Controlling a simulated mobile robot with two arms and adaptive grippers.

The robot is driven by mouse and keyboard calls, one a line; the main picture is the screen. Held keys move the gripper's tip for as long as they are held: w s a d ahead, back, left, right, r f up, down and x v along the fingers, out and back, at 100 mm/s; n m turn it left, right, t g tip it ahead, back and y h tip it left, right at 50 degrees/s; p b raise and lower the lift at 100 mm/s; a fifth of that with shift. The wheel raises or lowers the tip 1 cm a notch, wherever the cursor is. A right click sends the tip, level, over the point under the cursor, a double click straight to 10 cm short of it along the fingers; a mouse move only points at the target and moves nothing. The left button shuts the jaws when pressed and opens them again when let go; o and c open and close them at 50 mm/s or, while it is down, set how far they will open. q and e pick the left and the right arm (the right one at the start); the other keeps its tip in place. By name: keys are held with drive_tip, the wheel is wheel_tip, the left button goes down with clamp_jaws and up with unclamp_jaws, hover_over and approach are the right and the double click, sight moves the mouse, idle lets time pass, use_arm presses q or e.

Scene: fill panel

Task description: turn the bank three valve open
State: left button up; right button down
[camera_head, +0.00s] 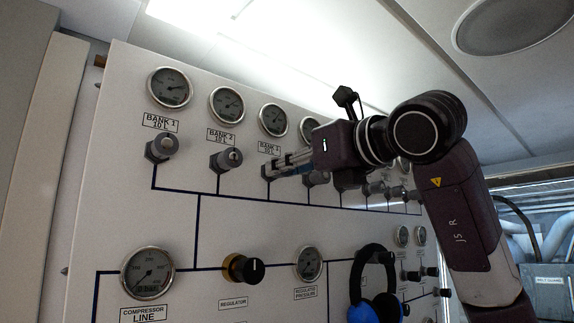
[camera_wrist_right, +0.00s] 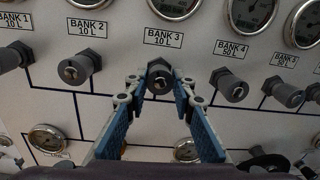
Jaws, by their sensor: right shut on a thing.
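The bank three valve (camera_wrist_right: 159,77), a dark grey knob below the BANK 3 10 L label (camera_wrist_right: 163,38), sits in the middle of the right wrist view. My right gripper (camera_wrist_right: 159,88) is shut on it, one blue-padded finger on each side. In the head view my right gripper (camera_head: 272,168) reaches in from the right to the valve below the third label (camera_head: 269,148). The fingers hide most of the valve there. My left gripper is in neither view.
The bank one valve (camera_head: 161,147) and bank two valve (camera_head: 226,159) are close on the left. The bank four valve (camera_wrist_right: 229,85) is close on the right. Round gauges line the panel above. Blue ear defenders (camera_head: 377,290) hang lower right, and a regulator knob (camera_head: 243,269) sits below.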

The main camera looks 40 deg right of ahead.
drive_tip(key=n+p, duration=0.2)
drive_tip(key=n, duration=0.9)
drive_tip(key=n+y+p, duration=0.1)
drive_tip(key=n+p, duration=0.2)
drive_tip(key=n, duration=0.9)
drive_tip(key=shift+n+y, duration=0.3)
drive_tip(key=c, duration=1.6)
unclamp_jaws()
